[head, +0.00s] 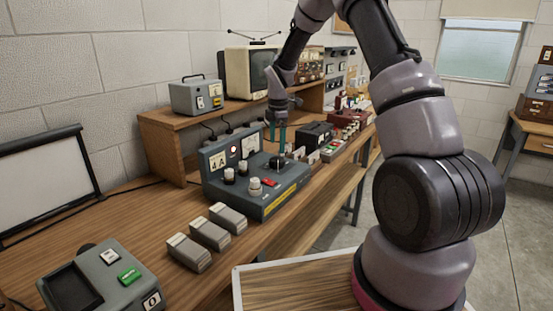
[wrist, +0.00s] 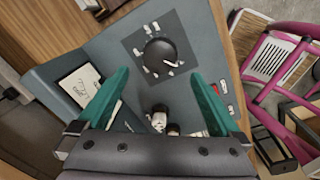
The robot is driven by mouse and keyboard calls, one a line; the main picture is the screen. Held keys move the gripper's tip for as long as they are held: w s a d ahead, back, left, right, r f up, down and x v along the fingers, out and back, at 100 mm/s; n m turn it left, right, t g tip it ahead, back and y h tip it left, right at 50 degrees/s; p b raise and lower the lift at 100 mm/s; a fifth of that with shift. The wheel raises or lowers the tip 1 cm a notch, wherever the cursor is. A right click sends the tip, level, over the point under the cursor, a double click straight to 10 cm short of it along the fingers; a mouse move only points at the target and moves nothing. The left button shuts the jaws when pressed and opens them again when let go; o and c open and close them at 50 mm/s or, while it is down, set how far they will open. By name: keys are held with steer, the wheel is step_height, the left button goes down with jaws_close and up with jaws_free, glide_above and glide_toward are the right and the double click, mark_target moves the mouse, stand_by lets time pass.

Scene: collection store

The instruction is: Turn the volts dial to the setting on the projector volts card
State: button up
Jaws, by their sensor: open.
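The grey-blue console (head: 285,205) stands on the bench with several controls on its sloped top. A black round dial (wrist: 160,52) sits on a dark square plate with white marks around it; it also shows in the head view (head: 278,161). The marks are too small to read, and I cannot tell where the dial points. My gripper (head: 276,146) is open above this dial, its teal fingers to either side in the wrist view (wrist: 160,74), apart from it. A card reading "4A" (head: 217,162) is on the console's upright panel.
Pale knobs (head: 254,186) and a red switch (head: 270,182) are close by on the console. A wooden shelf (head: 160,122) with a television (head: 247,72) stands behind. A black box (head: 316,135) is beyond the console.

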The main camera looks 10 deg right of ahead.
mark_target(276, 159)
steer(key=f, duration=0.7)
steer(key=shift+w+f, duration=0.1)
steer(key=shift+w, duration=0.15)
steer(key=c, duration=1.3)
